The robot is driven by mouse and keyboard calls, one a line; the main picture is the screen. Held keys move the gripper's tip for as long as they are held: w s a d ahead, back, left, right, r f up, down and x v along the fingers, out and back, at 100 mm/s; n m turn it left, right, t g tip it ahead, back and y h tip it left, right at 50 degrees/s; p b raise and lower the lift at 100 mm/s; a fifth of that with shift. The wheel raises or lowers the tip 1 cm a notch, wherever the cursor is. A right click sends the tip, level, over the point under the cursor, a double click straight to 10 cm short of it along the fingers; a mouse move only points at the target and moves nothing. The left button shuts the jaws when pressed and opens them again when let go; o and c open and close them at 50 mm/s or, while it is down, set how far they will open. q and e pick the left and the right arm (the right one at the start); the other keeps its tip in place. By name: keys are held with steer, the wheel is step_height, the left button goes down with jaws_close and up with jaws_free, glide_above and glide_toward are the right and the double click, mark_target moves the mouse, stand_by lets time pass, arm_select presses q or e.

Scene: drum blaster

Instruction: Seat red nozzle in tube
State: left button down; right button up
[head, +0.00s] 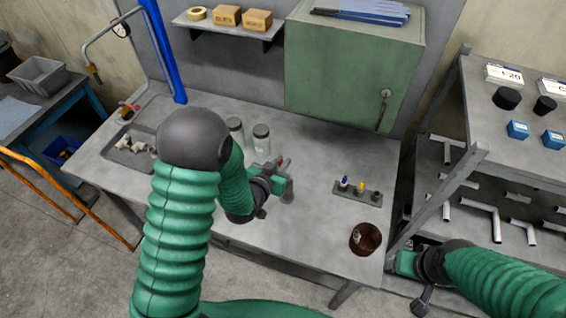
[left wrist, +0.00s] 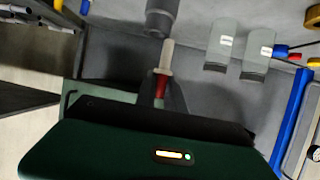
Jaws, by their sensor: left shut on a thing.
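My left gripper (head: 280,178) is over the middle of the workbench, shut on the red nozzle (head: 283,161), which shows only in part. In the left wrist view the red nozzle (left wrist: 162,84) sits between the fingers, with a pale shaft reaching toward a grey cylinder (left wrist: 160,16). The cylinder looks like the tube. The shaft's end meets the cylinder's edge in the picture; I cannot tell whether it is inside. My right gripper (head: 406,263) is by the bench's right front corner, with its jaw state unclear.
A green cabinet (head: 350,75) is behind; a metal shelf (head: 440,200) borders the right.

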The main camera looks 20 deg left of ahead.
arm_select(q)
steer(key=shift+d, duration=0.2)
steer(key=shift+d+f+b, duration=0.3)
steer(key=shift+f+b, duration=0.1)
steer(key=shift+b, duration=0.1)
steer(key=shift+s+d+f, duration=0.1)
steer(key=shift+s, duration=0.1)
arm_select(e)
steer(key=shift+s+d+f, duration=0.1)
steer(key=shift+s+f, duration=0.1)
steer(key=shift+f, duration=0.4)
